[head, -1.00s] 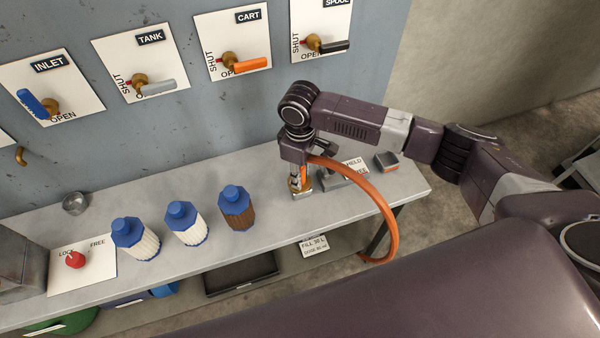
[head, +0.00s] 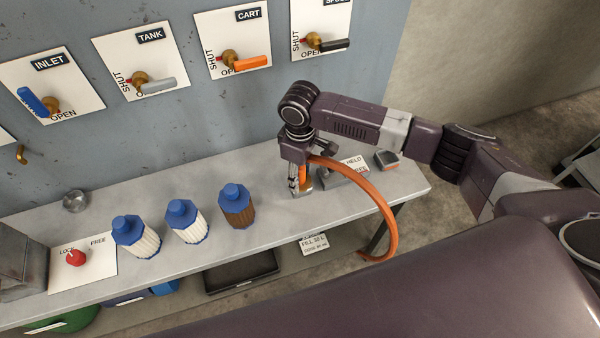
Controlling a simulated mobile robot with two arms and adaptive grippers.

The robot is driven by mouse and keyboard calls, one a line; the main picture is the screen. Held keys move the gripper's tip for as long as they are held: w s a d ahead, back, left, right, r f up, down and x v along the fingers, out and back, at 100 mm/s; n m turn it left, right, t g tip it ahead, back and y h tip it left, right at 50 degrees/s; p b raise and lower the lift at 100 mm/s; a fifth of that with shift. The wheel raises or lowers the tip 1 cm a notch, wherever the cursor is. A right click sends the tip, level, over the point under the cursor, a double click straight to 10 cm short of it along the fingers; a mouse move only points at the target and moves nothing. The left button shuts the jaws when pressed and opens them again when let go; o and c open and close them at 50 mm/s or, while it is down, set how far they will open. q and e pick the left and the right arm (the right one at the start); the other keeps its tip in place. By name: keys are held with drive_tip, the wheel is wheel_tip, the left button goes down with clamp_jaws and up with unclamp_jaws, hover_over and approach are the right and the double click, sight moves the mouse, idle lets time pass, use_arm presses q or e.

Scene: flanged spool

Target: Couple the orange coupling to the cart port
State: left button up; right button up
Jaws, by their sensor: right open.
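The orange coupling (head: 307,182) is at the end of an orange hose (head: 380,205), low over the bench near its right end. The hose arcs right and down past the bench's front edge. My right gripper (head: 299,187) points down at the coupling with its jaws open, a finger showing just left of the orange part. The gripper partly hides the coupling, and I cannot tell whether it is seated on anything. The cart valve's orange lever (head: 251,63) is on the wall panel marked CART. I cannot make out the cart port itself. My left gripper is not in view.
Several blue-capped filters stand on the bench (head: 265,235), including a brown one (head: 237,206). A grey block with a HELD label (head: 355,165) and a small grey-orange box (head: 386,159) are right of the gripper. A red knob (head: 76,257) sits at left.

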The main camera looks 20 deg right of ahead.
drive_tip(key=shift+r, duration=0.1)
wheel_tip(320, 180, up, 12)
drive_tip(key=shift+f, duration=0.1)
idle(0.7)
